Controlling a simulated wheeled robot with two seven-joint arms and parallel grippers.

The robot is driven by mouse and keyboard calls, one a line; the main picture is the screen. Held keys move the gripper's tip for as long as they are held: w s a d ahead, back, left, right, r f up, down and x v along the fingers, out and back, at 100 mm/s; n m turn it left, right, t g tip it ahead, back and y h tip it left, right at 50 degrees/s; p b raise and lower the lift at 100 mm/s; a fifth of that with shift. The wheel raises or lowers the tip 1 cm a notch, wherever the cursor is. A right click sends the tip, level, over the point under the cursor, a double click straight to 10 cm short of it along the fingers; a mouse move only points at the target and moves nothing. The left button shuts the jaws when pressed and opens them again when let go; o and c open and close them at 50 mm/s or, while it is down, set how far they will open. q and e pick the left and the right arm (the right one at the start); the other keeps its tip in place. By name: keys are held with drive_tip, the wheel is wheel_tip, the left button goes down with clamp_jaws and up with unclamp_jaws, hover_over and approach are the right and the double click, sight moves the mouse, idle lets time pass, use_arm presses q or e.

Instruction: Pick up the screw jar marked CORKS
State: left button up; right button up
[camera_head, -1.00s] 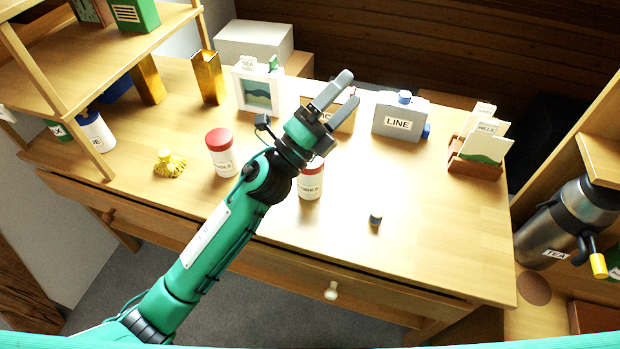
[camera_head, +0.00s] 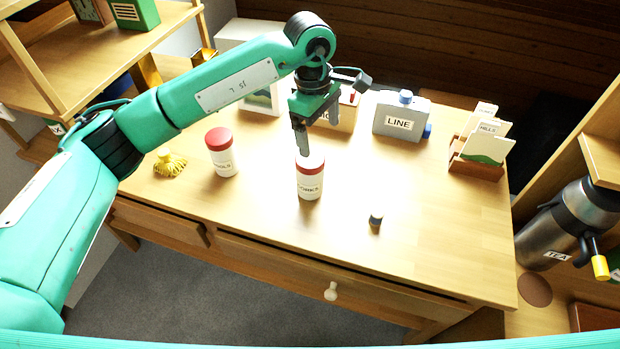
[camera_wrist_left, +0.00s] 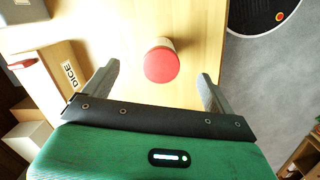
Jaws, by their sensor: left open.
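A white jar with a red lid (camera_head: 310,182) stands upright on the table, below my left gripper. Its label appears to read CORKS. A second white jar with a red lid (camera_head: 221,155) stands to its left, its label hard to read. My left gripper (camera_head: 303,148) points down, open and empty, close above and behind the CORKS jar, partly overlapping its lid. In the left wrist view the red lid (camera_wrist_left: 161,65) shows from above, between the open fingertips in the picture. I cannot tell whether the fingers are level with it. My right gripper is in no view.
A small dark cylinder (camera_head: 375,219) stands right of the jar. A yellow tasselled object (camera_head: 170,163) lies at the left. The front right of the table is clear.

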sight(310, 158)
use_arm(q)
drive_tip(key=shift+y, duration=0.6)
drive_tip(key=f, duration=0.2)
drive_tip(key=a+f+p, duration=0.1)
drive_tip(key=f, duration=0.1)
drive_tip(key=w+a+f, duration=0.1)
drive_tip(key=f, duration=0.1)
drive_tip(key=shift+w+f, duration=0.1)
drive_tip(key=shift+f, duration=0.25)
drive_tip(key=shift+f+p, duration=0.35)
drive_tip(key=shift+f, duration=0.45)
drive_tip(key=f, duration=0.2)
drive_tip(key=f+p, duration=0.1)
drive_tip(key=shift+s+f, duration=0.15)
drive_tip(key=shift+s, duration=0.1)
drive_tip(key=shift+f, duration=0.65)
drive_tip(key=shift+c, duration=0.9)
drive_tip(key=c, duration=1.3)
drive_tip(key=shift+o, duration=0.2)
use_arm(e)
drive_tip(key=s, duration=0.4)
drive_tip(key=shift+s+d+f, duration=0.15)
